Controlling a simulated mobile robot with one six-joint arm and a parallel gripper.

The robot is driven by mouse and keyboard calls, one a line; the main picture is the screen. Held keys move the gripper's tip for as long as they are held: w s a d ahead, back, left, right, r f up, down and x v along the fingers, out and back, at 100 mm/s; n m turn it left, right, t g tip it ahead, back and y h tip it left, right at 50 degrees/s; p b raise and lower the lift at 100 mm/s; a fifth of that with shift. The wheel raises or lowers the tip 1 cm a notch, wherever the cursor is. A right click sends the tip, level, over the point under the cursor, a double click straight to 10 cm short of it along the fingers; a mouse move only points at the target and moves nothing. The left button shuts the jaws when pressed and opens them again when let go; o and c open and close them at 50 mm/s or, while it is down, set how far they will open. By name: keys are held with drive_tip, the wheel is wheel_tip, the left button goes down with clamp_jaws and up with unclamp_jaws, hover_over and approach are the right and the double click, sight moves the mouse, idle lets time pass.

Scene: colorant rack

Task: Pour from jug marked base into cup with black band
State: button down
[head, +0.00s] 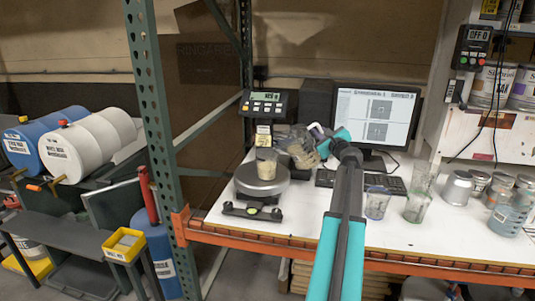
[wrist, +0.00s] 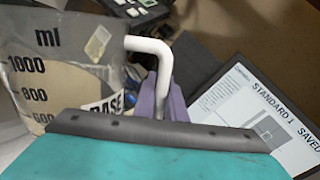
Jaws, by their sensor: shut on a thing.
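My gripper (head: 322,140) is shut on the white handle (wrist: 152,62) of the jug marked base. The jug (head: 301,153) is clear, with beige liquid inside, and is held tilted to the left above the bench. In the wrist view the jug (wrist: 62,75) shows ml marks and part of the BASE label; a purple finger (wrist: 174,98) is at the handle. A clear cup (head: 266,163) with beige contents stands upright on the round scale (head: 262,181), left of and below the jug. I cannot make out a black band on it. Whether liquid is flowing is unclear.
Clear cups (head: 376,205) stand on the bench right of my arm, with metal cans (head: 457,188) and jars beyond. A monitor (head: 376,118) and keyboard (head: 385,183) are behind. A scale display (head: 266,103) stands behind the scale. A green rack post (head: 158,120) rises at left.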

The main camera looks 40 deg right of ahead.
drive_tip(key=s+d+f+m+p, duration=0.2)
drive_tip(key=d+f+m, duration=0.1)
drive_tip(key=f+m, duration=0.3)
drive_tip(key=shift+d+f+p, duration=0.2)
drive_tip(key=shift+f+p, duration=0.2)
idle(0.4)
wheel_tip(320, 180, up, 5)
drive_tip(key=p, duration=0.3)
drive_tip(key=shift+p, duration=0.4)
drive_tip(key=shift+s, duration=0.1)
idle(2.0)
